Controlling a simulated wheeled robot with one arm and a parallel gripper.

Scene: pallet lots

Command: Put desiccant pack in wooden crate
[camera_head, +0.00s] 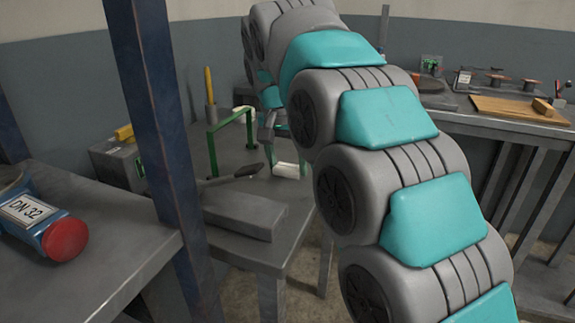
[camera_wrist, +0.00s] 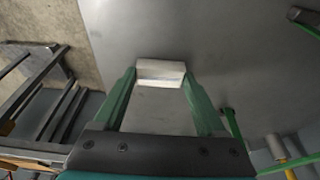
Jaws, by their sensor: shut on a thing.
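A small white block-like pack, which I take to be the desiccant pack (camera_wrist: 161,67), sits between the tips of my green gripper fingers (camera_wrist: 160,77) in the wrist view. My gripper is shut on it, above or at the grey tabletop; I cannot tell the exact gap. I cannot make out a wooden crate in either view.
A green frame (camera_head: 213,150) and a dark-headed tool (camera_head: 245,171) are on the grey table (camera_head: 265,245), near a grey slab (camera_head: 240,212). A blue post (camera_head: 160,130) stands in front. A right-hand bench holds a wooden board (camera_head: 505,108). A red-capped blue cylinder (camera_head: 40,220) lies left.

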